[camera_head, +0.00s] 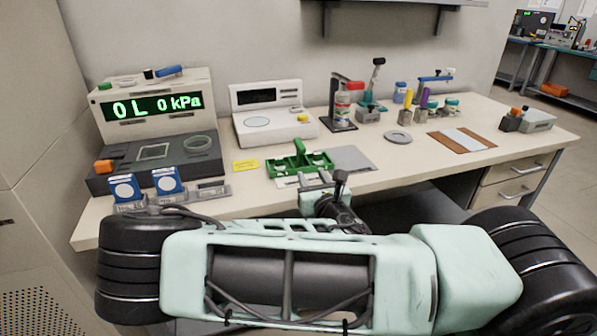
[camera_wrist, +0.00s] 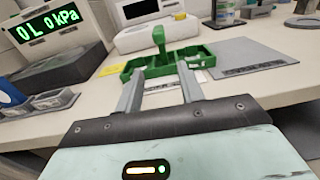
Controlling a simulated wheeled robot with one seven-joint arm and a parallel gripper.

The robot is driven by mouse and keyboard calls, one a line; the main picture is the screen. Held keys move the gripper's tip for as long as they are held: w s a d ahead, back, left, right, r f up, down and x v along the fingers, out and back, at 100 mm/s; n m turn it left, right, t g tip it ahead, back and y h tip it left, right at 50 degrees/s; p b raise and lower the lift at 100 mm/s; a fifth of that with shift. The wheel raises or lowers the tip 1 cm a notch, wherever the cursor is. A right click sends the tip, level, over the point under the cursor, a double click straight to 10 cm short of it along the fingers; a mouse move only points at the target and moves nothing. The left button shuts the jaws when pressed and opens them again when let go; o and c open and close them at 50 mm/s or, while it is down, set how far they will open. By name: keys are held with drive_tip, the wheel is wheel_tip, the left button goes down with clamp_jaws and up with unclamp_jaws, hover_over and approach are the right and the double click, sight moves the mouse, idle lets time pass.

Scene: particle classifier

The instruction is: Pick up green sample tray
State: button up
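The green sample tray (camera_head: 318,162) sits on the bench near its front edge, in the middle of the head view. It has shallow compartments and an upright green handle (camera_wrist: 159,42) in its centre. In the wrist view the tray (camera_wrist: 192,52) lies straight ahead of my gripper. My gripper (camera_wrist: 158,83) is open, with its two fingers apart and nothing between them. The fingertips are on the near side of the tray, and the handle shows beyond and between them. I cannot tell whether the fingertips touch the tray.
A pressure device with a green display (camera_head: 152,104) stands left, with blue-and-white round items (camera_head: 125,188) before it. A white scale (camera_head: 274,118) is behind the tray. A grey mat (camera_head: 352,158) lies to its right. A bottle stand (camera_head: 342,108) and several tools stand farther right.

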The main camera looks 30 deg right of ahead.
sight(300, 166)
drive_tip(key=shift+w+d+f+b, duration=0.25)
drive_tip(key=shift+w+f+b, duration=0.15)
drive_tip(key=shift+b, duration=0.15)
drive_tip(key=x, duration=0.2)
drive_tip(key=b+x, duration=0.1)
drive_tip(key=x, duration=0.1)
drive_tip(key=r+b+x, duration=0.1)
drive_tip(key=x, duration=0.2)
drive_tip(key=shift+f+x, duration=0.1)
drive_tip(key=shift+x, duration=1.3)
drive_tip(key=shift+f+x, duration=0.15)
drive_tip(key=shift+x, duration=1.3)
clamp_jaws()
